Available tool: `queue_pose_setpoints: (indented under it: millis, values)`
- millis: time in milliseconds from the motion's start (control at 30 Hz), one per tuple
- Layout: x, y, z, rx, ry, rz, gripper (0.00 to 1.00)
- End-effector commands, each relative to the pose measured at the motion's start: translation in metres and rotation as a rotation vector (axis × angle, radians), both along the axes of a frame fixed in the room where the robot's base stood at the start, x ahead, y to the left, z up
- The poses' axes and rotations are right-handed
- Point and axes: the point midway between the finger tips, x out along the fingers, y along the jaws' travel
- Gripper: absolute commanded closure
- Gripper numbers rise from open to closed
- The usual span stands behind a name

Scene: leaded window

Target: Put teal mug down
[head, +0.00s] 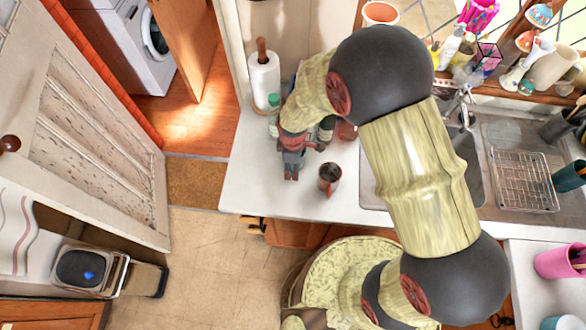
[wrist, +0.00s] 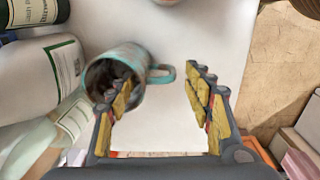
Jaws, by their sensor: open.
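The teal mug (wrist: 138,62) shows in the wrist view, left of centre, over the white counter. It appears upright, with its dark opening toward the left and its handle toward the right. My gripper (wrist: 160,100) is open, and its fingers are spread apart with bare counter between them. The mug is at the left finger's tip; I cannot tell whether they touch. In the head view my gripper (head: 292,172) points down at the counter's left part. I cannot make out the teal mug there for certain, as my arm covers part of the counter.
A dark reddish mug (head: 329,178) stands right of my gripper in the head view. A paper towel roll (head: 264,80) and a green-capped bottle (head: 273,103) stand behind it. Bottles (wrist: 45,75) crowd the wrist view's left. The sink rack (head: 523,180) lies right. The counter's front-left (head: 255,185) is clear.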

Motion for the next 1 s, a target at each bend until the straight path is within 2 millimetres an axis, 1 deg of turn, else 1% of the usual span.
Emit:
queue_pose_setpoints:
  millis: [33,100,200,300,433,667,733,767,867,900,967,1000]
  values:
    - [0.001,0.001,0.012,0.002,-0.004,0.0,0.49]
    - [0.0,0.001,0.026,0.002,-0.003,0.0,0.49]
    - [-0.001,0.001,0.044,0.002,-0.003,0.001,0.49]
    - [-0.002,0.0,0.058,0.001,-0.002,0.001,0.49]
    - [-0.003,0.0,0.068,0.0,-0.001,0.001,0.49]
    - [-0.003,0.0,0.074,0.001,-0.001,-0.003,0.49]
    - [-0.001,-0.003,0.083,0.006,-0.011,-0.027,0.49]
    - [0.001,-0.006,0.09,0.01,-0.017,-0.046,0.49]
    - [0.005,-0.02,0.128,0.031,-0.053,-0.154,0.49]
    - [0.006,-0.029,0.148,0.043,-0.072,-0.215,0.49]
    - [0.003,-0.044,0.181,0.065,-0.101,-0.32,0.49]
    - [0.0,-0.055,0.202,0.08,-0.121,-0.393,0.49]
